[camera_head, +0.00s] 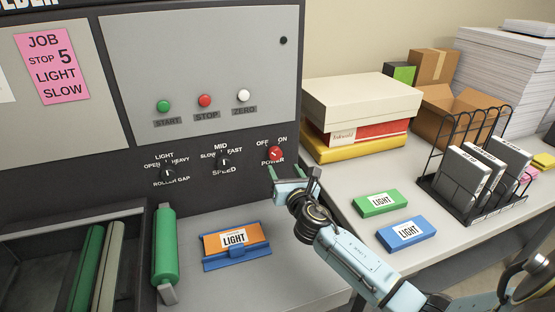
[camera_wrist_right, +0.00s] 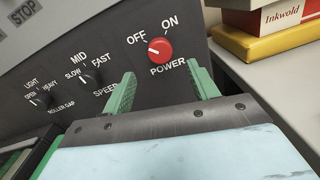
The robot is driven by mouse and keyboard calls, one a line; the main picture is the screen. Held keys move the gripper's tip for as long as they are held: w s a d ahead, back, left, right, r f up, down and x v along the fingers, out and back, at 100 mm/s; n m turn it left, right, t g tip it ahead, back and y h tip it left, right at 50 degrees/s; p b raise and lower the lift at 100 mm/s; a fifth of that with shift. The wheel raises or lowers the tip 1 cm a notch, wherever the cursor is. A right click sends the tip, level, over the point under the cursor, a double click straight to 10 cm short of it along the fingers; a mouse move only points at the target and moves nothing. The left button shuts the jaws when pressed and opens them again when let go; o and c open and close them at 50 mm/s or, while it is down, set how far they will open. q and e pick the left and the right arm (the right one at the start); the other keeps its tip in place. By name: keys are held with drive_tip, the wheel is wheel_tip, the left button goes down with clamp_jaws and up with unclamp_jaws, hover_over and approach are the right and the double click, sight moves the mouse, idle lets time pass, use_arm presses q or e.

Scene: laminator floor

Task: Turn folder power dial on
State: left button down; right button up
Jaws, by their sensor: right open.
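The red power dial (camera_head: 275,153) is on the dark front panel, below the words OFF and ON and above POWER. It also shows in the right wrist view (camera_wrist_right: 160,48), where its white mark lies on the left side, toward OFF. My right gripper (camera_head: 294,174) is open and empty just below and in front of the dial. In the right wrist view its two green fingers (camera_wrist_right: 163,80) stand apart, with the dial above and between their tips. The fingers appear clear of the dial. My left gripper is not in view.
The speed knob (camera_head: 223,161) and roller gap knob (camera_head: 167,173) sit left on the panel, below the start, stop and zero buttons. An orange LIGHT block in a blue holder (camera_head: 236,261) lies below. Boxes (camera_head: 360,100) and a wire rack (camera_head: 471,200) stand right.

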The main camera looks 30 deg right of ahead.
sight(276, 156)
drive_tip(key=x, duration=0.7)
drive_tip(key=shift+b, duration=0.4)
drive_tip(key=shift+f, duration=0.1)
drive_tip(key=c, duration=1)
